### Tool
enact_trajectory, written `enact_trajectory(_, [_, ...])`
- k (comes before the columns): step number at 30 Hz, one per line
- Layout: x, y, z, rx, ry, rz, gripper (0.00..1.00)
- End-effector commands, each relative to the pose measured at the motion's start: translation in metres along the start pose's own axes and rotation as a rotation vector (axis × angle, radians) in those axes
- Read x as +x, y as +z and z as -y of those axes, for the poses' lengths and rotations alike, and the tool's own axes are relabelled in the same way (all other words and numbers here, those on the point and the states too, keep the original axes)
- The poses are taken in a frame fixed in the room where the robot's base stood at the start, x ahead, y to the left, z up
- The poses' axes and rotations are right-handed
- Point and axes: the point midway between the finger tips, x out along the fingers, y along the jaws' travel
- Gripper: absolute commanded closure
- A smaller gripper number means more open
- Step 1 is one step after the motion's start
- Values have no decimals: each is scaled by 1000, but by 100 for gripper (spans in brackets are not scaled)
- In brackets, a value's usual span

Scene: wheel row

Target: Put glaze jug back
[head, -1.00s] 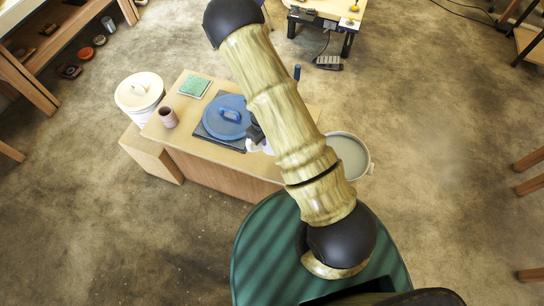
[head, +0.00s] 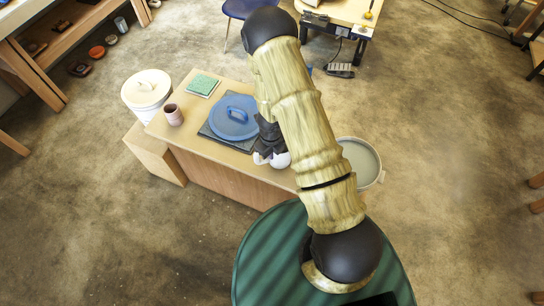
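A white rounded jug (head: 281,160) with a small handle shows at the front edge of the table, left of my arm. My dark gripper (head: 268,145) is right against the jug's upper side and seems to hold it; the fingertips are mostly hidden. The jug overlaps the table's front edge in the picture, and I cannot tell its height above the top. My arm hides the right part of the table.
The wooden table (head: 185,140) bears a blue lid (head: 234,122) on a dark slab, a pinkish cup (head: 174,115) and a green tile (head: 202,85). A white lidded bucket (head: 146,92) stands left, a grey bucket (head: 361,158) right. The floor in front is clear.

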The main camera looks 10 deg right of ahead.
Motion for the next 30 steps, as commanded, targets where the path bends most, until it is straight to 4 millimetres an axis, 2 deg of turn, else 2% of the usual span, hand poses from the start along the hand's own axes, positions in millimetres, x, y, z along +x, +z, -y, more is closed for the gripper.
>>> enact_trajectory(1, [12,0,0,1,0,0,100])
enact_trajectory(3, [15,0,0,0,0,1,100])
enact_trajectory(16, [18,0,0,0,-1,0,100])
enact_trajectory(18, [16,0,0,-1,-1,0,84])
enact_trajectory(20, [16,0,0,-1,-1,0,76])
enact_trajectory(30, [14,0,0,-1,-1,0,76])
